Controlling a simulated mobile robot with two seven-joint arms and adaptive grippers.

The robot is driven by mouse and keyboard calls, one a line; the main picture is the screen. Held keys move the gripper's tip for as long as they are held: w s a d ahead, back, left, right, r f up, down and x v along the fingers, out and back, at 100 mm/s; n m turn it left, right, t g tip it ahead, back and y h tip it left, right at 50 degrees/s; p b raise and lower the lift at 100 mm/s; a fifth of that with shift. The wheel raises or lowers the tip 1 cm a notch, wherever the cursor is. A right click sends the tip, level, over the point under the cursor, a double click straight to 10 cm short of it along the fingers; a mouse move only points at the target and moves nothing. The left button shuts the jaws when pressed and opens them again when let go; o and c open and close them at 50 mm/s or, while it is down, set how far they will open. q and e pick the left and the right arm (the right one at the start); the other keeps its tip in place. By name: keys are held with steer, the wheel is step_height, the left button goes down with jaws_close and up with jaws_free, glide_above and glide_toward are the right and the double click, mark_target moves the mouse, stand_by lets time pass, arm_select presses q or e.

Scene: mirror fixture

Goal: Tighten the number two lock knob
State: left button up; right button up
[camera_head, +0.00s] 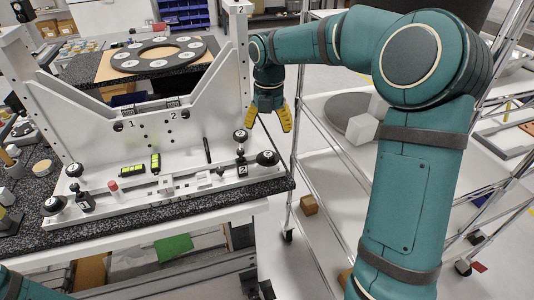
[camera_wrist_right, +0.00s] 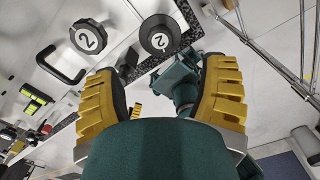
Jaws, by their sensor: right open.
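The white mirror fixture (camera_head: 150,110) stands on the speckled dark bench. At its right end are a round black knob marked 2 (camera_head: 240,135) and a larger black knob (camera_head: 268,158). In the right wrist view two black knobs marked 2 show, one at left (camera_wrist_right: 88,38) and one near the middle (camera_wrist_right: 160,36); I cannot tell which is the lock knob. My right gripper (camera_head: 271,118) is open and empty, above and right of the knobs, touching neither. A small teal and yellow part, seemingly my left gripper (camera_wrist_right: 135,112), shows between the right fingers, its jaws unclear.
At the fixture's left end are further black knobs (camera_head: 53,205), and a red-topped piece (camera_head: 113,187) and green-yellow levels (camera_head: 132,170) lie along its base. A wire shelf rack (camera_head: 340,165) stands right of the bench. A black handle (camera_wrist_right: 60,65) rises beside the knobs.

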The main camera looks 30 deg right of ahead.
mark_target(268, 153)
step_height(268, 153, down, 10)
steer(key=shift+r+b, duration=0.1)
steer(key=shift+b, duration=0.9)
steer(key=c, duration=1.2)
